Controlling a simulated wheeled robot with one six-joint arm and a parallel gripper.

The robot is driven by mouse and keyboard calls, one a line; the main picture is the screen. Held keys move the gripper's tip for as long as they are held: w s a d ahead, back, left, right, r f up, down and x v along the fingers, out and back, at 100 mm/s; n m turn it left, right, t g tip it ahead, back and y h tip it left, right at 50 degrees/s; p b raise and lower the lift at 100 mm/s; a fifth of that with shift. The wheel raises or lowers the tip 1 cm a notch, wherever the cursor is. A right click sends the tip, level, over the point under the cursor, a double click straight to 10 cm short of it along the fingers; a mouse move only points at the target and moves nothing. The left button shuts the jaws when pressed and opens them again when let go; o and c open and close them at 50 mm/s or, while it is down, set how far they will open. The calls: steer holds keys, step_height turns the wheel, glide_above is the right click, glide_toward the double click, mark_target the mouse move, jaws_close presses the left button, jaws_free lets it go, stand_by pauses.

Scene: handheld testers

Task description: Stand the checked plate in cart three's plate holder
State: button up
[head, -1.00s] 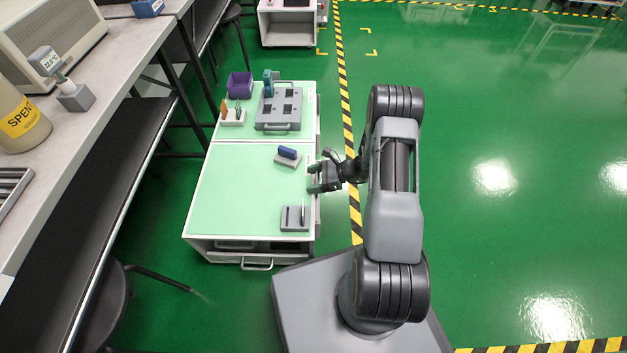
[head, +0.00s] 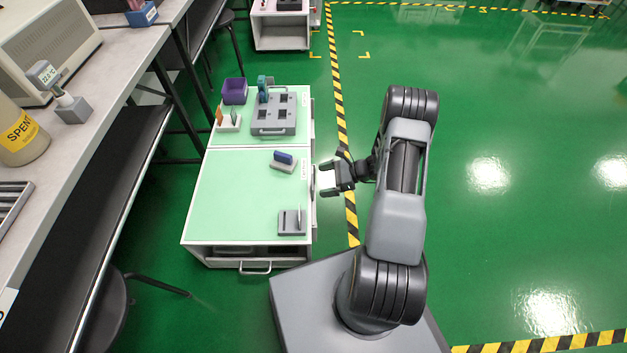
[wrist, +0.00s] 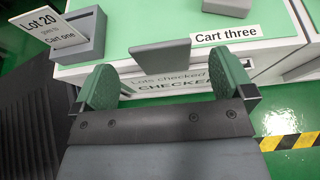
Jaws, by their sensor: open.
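The checked plate (wrist: 170,84), white with "CHECKED" lettering, is upright against the near side of cart three in the wrist view. A grey block (wrist: 160,55) stands above it at the cart's edge. A second line reads "Lots checked"; how plate and holder meet is partly hidden. Cart three (head: 247,200) has a pale green top, and its label (wrist: 225,35) is right of the block. My gripper (head: 325,178) is just right of the cart's side in the head view. In the wrist view its green-padded fingers (wrist: 168,78) are wide apart, with nothing gripped.
A grey holder (wrist: 88,32) with a card reading "Lot 20 goes to Cart one" stands on the cart top. A blue item (head: 283,157) sits in another stand. A grey fixture (head: 273,114) and purple bin (head: 235,91) are farther back. Open green floor lies right.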

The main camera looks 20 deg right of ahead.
steer(key=p+v, duration=0.1)
steer(key=v, duration=0.4)
steer(key=s+a+r+n+h, duration=0.3)
steer(key=s+r+n+h, duration=0.1)
steer(key=r+n, duration=0.3)
steer(key=s+a+r+n+g+h, duration=0.1)
steer(key=s+a+r+n+h, duration=0.2)
steer(key=r+n, duration=0.4)
steer(key=s+a+r+n+h, duration=0.3)
steer(key=s+r+n+h, duration=0.3)
steer(key=r, duration=0.7)
steer(key=shift+s+a+n, duration=0.35)
steer(key=shift+n, duration=0.45)
steer(key=shift+r, duration=0.1)
